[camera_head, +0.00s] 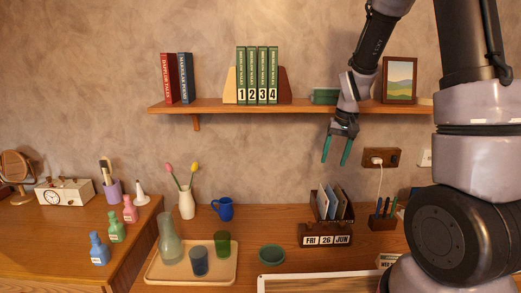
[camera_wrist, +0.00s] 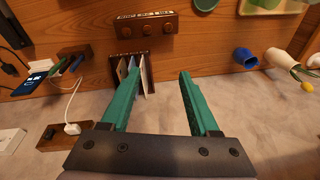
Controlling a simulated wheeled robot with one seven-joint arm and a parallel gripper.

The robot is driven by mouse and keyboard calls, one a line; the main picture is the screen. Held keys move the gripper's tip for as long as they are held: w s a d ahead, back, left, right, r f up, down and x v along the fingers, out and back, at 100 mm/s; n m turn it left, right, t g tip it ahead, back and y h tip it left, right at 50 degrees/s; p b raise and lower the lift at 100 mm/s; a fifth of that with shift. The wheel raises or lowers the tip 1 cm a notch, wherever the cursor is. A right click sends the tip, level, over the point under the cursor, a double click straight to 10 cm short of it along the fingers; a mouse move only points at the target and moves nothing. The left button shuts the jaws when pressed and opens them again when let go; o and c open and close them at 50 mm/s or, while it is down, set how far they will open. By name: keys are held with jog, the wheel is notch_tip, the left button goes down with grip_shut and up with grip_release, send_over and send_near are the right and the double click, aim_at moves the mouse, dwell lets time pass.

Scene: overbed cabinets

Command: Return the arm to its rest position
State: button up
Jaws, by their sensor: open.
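My gripper (camera_head: 337,149) hangs in front of the wall, just below the shelf and above the desk, with its two green fingers pointing down. It is open and nothing is between the fingers. In the wrist view my gripper (camera_wrist: 158,88) shows both green fingers spread apart, with the letter holder (camera_wrist: 117,72) beyond the left finger. My arm comes down from the upper right in the head view, bent, and covers part of the shelf and the right side of the desk.
The wooden shelf (camera_head: 205,106) holds books (camera_head: 257,75), a green container (camera_head: 325,96) and a framed picture (camera_head: 400,80). Below are a date block (camera_head: 326,240), a green bowl (camera_head: 271,253), a blue mug (camera_head: 224,209) and a tray (camera_head: 160,276) with a carafe and cups.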

jog(key=s+r+m+t, duration=0.1)
jog(key=s+r, duration=0.3)
jog(key=r, duration=0.3)
jog(key=s+r+t, duration=0.2)
jog(key=s+r, duration=0.2)
jog(key=r, duration=0.3)
jog(key=s+r+t, duration=0.1)
jog(key=s+r, duration=0.3)
jog(key=s, duration=0.2)
jog(key=s+r+m+t, duration=0.1)
jog(key=s+r, duration=0.3)
jog(key=s, duration=0.2)
jog(key=shift+s+d+r+y, duration=0.15)
jog(key=shift+s+r+y, duration=0.1)
jog(key=shift+s+y, duration=0.15)
jog(key=shift+w, duration=0.1)
